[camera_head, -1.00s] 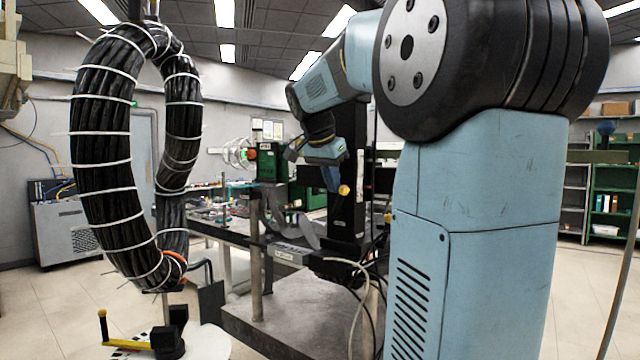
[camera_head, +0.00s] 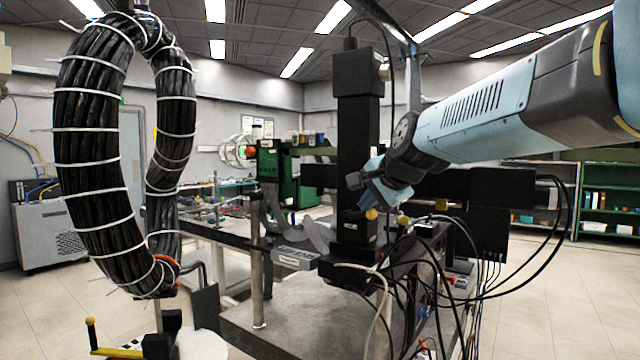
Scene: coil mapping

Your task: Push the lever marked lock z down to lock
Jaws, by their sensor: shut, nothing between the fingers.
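My gripper (camera_head: 367,199) is shut and empty, pointing down and left beside the black upright column (camera_head: 360,130) of the mapping machine. A round yellow knob (camera_head: 371,214) shows just below my fingertips. I cannot tell whether they touch. My wrist and forearm hide part of the column's right side.
The large black cable-wrapped coil (camera_head: 85,140) stands at the left, with a yellow-handled crank (camera_head: 92,335) below it. Loose black cables (camera_head: 500,290) hang right of the column. The grey stone table (camera_head: 285,330) lies below. Open floor (camera_head: 580,300) is at the right.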

